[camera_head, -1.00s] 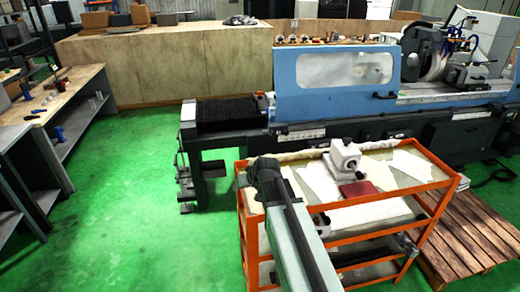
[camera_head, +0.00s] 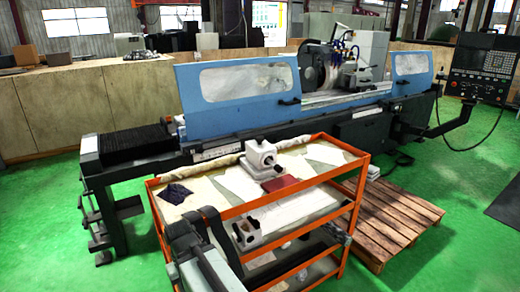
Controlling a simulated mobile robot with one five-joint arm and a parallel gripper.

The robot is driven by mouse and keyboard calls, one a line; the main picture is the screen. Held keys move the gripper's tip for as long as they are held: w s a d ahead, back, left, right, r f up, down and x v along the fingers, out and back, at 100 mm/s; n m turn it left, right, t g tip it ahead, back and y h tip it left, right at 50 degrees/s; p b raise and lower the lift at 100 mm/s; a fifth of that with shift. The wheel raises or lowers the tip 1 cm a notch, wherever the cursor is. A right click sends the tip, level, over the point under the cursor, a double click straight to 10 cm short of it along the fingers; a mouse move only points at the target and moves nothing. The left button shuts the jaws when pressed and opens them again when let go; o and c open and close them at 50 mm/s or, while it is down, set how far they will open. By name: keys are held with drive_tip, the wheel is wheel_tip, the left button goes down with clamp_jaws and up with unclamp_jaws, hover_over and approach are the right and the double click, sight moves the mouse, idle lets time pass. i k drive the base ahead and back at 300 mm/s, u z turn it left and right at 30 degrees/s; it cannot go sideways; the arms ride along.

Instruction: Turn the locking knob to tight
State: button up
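A white-grey cast unit (camera_head: 258,160) stands upright on the top of the orange cart, with a dark round part on its right side. My arm, a grey link with a black joint, reaches up from the bottom edge at the cart's front left.
The orange cart (camera_head: 357,196) also bears a red block (camera_head: 283,183), a dark cloth (camera_head: 175,193) and pale sheets. The blue grinder (camera_head: 235,85) stands close behind. A wooden pallet (camera_head: 393,222) lies right of the cart. Green floor is free at the left and lower right.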

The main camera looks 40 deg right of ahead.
sight(259, 139)
drive_tip(key=k, duration=1.25)
drive_tip(key=u, duration=0.3)
drive_tip(key=i, duration=0.6)
drive_tip(key=u, duration=0.75)
drive_tip(key=i, duration=1.75)
drive_tip(key=z, duration=1.1)
drive_tip(key=k, duration=0.75)
drive_tip(key=z, duration=0.15)
drive_tip(key=i, duration=0.9)
drive_tip(key=u, duration=0.1)
